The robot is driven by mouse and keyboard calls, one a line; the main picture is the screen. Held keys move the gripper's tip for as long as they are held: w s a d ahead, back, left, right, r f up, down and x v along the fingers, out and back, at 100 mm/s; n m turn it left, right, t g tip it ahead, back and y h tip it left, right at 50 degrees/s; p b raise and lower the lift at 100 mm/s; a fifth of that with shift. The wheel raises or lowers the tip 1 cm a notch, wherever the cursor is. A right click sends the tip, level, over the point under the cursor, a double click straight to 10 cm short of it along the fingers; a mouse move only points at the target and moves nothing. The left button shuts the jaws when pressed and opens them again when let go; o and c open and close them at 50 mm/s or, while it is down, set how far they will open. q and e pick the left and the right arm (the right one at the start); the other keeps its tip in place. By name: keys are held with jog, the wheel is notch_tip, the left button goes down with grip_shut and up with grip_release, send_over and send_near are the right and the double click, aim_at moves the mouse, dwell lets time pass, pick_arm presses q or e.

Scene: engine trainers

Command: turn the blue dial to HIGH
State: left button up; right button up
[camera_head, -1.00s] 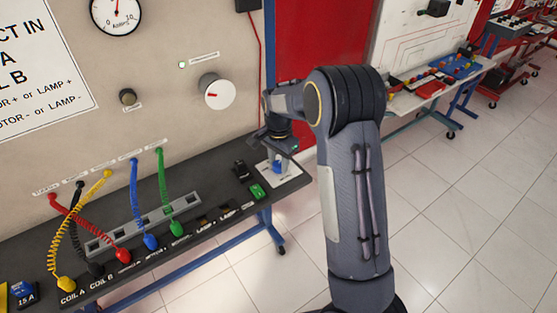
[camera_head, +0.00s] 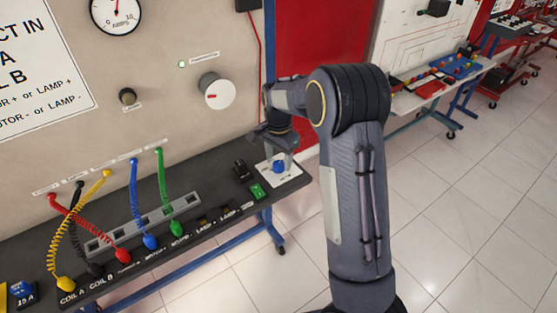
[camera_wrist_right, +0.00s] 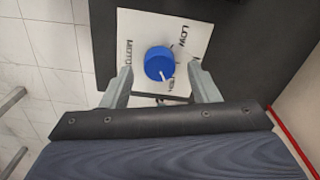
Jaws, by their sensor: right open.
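The blue dial (camera_head: 278,167) sits on a white plate (camera_head: 293,174) at the right end of the dark bench. In the right wrist view the dial (camera_wrist_right: 157,62) is round, with short white marks near its edge; I cannot tell its exact setting. The plate (camera_wrist_right: 200,45) there carries the word LOW at upper right and MOTO... at left; lettering below the dial is partly hidden. My right gripper (camera_wrist_right: 161,90) is open and empty, its fingers spread to either side below the dial in that view, apart from it. My left gripper is out of view.
A green rocker switch (camera_head: 258,191) and a black switch (camera_head: 242,169) stand left of the plate. A white knob (camera_head: 217,92) is on the upright panel behind. Coloured cables (camera_head: 135,200) run to the bench at left. Open floor lies to the right.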

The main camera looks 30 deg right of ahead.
aim_at(279, 164)
jog(key=shift+r, duration=3.2)
jog(key=shift+s, duration=0.1)
jog(key=s+a+r+n+t+y, duration=0.25)
jog(key=s+r, duration=0.25)
jog(key=s, duration=0.4)
jog(key=s+a+n+t, duration=0.1)
jog(key=s+a+n, duration=0.2)
jog(key=s, duration=0.3)
jog(key=s+a+n+t+y, duration=0.1)
jog(key=s+a+n, duration=0.2)
jog(key=s, duration=0.4)
jog(key=s+a+f+n+t, duration=0.1)
jog(key=s+a+n, duration=0.1)
jog(key=s+n, duration=0.2)
jog(key=s, duration=0.3)
jog(key=shift+a, duration=0.4)
